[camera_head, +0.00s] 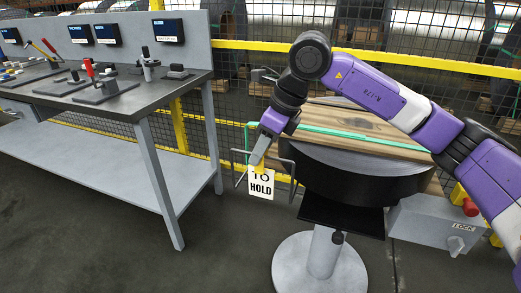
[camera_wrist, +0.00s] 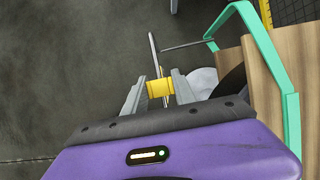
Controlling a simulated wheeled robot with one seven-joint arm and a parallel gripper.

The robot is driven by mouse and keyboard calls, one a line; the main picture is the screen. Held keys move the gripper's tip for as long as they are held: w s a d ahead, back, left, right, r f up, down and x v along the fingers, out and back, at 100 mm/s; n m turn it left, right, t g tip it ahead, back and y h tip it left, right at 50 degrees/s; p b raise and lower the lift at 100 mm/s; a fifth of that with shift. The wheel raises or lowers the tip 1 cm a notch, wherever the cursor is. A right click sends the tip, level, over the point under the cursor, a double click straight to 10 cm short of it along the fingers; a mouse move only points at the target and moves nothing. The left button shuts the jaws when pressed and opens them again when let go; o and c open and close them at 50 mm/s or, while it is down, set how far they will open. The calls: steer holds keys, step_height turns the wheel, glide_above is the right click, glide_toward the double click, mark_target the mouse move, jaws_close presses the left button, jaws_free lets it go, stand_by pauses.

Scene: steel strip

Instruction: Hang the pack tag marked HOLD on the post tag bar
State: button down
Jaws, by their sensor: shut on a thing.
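My gripper (camera_head: 257,158) is shut on the yellow grip of a white tag (camera_head: 261,188). The tag hangs upright below the fingers, and its black lettering reads HOLD under a partly covered line. In the wrist view the yellow grip (camera_wrist: 160,88) sits between the fingertips (camera_wrist: 158,92), and the tag (camera_wrist: 153,52) shows nearly edge-on. A thin grey rod (camera_wrist: 188,45), which looks like the post tag bar, runs from the green frame towards the tag. In the head view thin grey bars (camera_head: 292,170) stand beside the tag; whether they touch it I cannot tell.
A round black stand (camera_head: 345,180) carries wooden boards (camera_head: 370,128) with a green frame (camera_head: 365,138) close right of my gripper. A grey lock box (camera_head: 430,222) with a red button is further right. A workbench (camera_head: 100,95) with tools stands left. Open floor lies between.

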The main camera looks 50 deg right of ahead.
steer(key=shift+f+b, duration=0.5)
steer(key=c, duration=0.9)
jaws_free()
steer(key=p+v, duration=0.1)
steer(key=v, duration=0.6)
steer(key=shift+s+r, duration=0.1)
steer(key=shift+r, duration=0.3)
